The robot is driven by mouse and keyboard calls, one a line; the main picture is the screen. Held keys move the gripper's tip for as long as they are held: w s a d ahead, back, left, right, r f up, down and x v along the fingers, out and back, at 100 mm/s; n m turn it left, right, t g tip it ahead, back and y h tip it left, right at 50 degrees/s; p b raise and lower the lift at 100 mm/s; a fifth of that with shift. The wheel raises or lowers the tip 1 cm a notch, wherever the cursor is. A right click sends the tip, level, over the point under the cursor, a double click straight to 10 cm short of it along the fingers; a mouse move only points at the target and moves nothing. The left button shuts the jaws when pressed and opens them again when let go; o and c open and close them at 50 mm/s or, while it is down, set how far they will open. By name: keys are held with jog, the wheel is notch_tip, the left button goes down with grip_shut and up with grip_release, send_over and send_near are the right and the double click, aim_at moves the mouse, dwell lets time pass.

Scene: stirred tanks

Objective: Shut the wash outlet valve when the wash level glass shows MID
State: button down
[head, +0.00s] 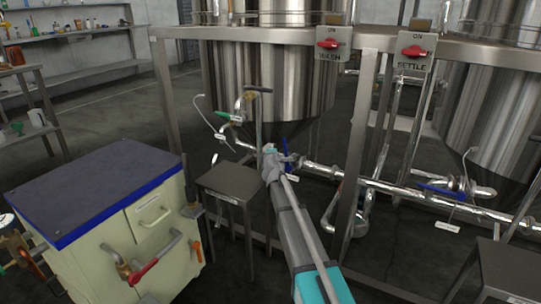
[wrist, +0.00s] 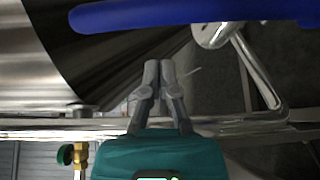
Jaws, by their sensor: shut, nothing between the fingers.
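The wash tank (head: 268,80) is the steel vessel behind the sign reading WASH. A blue lever (head: 300,143) shows low under this tank, just right of my gripper; it looks like the wash outlet valve's handle, though its tag is not readable. In the wrist view a long blue lever (wrist: 190,13) runs across the top, beyond the fingertips and apart from them. My gripper (head: 270,150) is shut and empty; its fingers, together in the wrist view (wrist: 158,68), point toward the lever. I cannot make out the wash level glass or its reading.
Red switches marked WASH (head: 328,44) and SETTLE (head: 414,51) sit on the frame. Another blue lever (head: 440,190) is on the right pipe. A small steel stand (head: 232,181) and a cabinet (head: 90,185) are left of my arm. A green-handled valve (head: 228,116) is near the tank.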

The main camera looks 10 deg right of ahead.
aim_at(286, 149)
jog(key=shift+s+d+r, duration=0.1)
jog(key=shift+s+d, duration=0.2)
jog(key=shift+d, duration=0.3)
jog(key=shift+s+d+r, duration=0.1)
jog(key=shift+s+d, duration=0.2)
jog(key=shift+d, duration=0.3)
jog(key=shift+s+d+r, duration=0.1)
jog(key=shift+s+d, duration=0.2)
jog(key=shift+d, duration=0.3)
jog(key=shift+s+d+p, duration=0.35)
jog(key=shift+s+d, duration=0.2)
jog(key=shift+d, duration=0.55)
